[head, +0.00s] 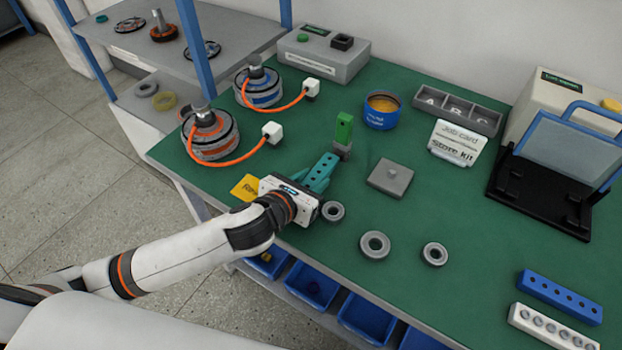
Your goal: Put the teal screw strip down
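The teal screw strip (321,170) is at the tip of my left gripper (308,182), over the green table mat near its front edge. Dark holes show along its top face. The gripper appears shut on the near end of the strip; the fingertips are mostly hidden by the gripper body. I cannot tell whether the strip touches the mat. My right gripper is not in view.
A green block (344,129) in a grey holder stands just beyond the strip. A grey ring (333,211) and a yellow card (247,187) lie beside the gripper. A grey square plate (390,178) is to the right. Blue (559,297) and white (551,328) strips lie front right.

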